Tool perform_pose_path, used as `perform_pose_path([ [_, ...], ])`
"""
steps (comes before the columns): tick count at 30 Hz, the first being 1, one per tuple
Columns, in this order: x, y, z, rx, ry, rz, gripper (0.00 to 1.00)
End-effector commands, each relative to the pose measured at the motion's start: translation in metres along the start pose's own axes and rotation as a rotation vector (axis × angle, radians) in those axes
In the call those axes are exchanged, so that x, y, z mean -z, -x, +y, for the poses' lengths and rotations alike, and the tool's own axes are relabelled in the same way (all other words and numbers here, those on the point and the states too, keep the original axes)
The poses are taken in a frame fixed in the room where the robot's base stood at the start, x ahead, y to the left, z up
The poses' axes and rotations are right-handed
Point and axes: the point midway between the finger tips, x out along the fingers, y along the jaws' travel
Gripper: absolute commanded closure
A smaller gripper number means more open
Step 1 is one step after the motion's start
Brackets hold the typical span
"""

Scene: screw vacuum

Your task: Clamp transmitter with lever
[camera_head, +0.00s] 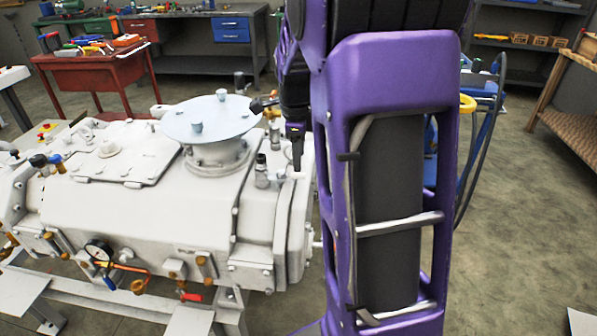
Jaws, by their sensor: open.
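The big white screw vacuum machine (150,210) fills the left and middle of the head view. My purple arm stands in front of its right end. My gripper (296,148) shows only in part as dark fingers pointing down behind the arm, above the machine's right end; it is open. Small upright metal fittings (261,172) stand on the machine's top just left of it. A dark fitting with a brass part (264,104) sits behind the round lid. I cannot tell which of these is the transmitter or its clamp lever. My arm hides the area to the right.
A round pale lid (211,119) rises from the machine's top. A pressure gauge (98,251) and brass valves are on its front. A red tool cart (92,72) and workbench (190,38) stand behind. A blue trolley (482,115) is at right. The floor at right is mostly clear.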

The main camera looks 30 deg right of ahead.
Motion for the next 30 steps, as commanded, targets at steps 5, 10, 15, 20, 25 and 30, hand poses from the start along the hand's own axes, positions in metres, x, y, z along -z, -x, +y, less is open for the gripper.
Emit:
perform_pose_path([
  [5, 0.001, -0.034, 0.001, -0.002, -0.001, 0.001, 0.49],
  [10, 0.0, -0.049, 0.0, 0.0, 0.001, 0.0, 0.49],
  [15, 0.0, -0.053, 0.0, 0.0, 0.001, 0.0, 0.49],
  [20, 0.0, -0.053, 0.0, 0.0, 0.001, 0.0, 0.49],
  [25, 0.0, -0.053, 0.0, 0.0, 0.001, 0.0, 0.74],
  [30, 0.0, -0.053, 0.0, 0.0, 0.001, 0.0, 1.0],
])
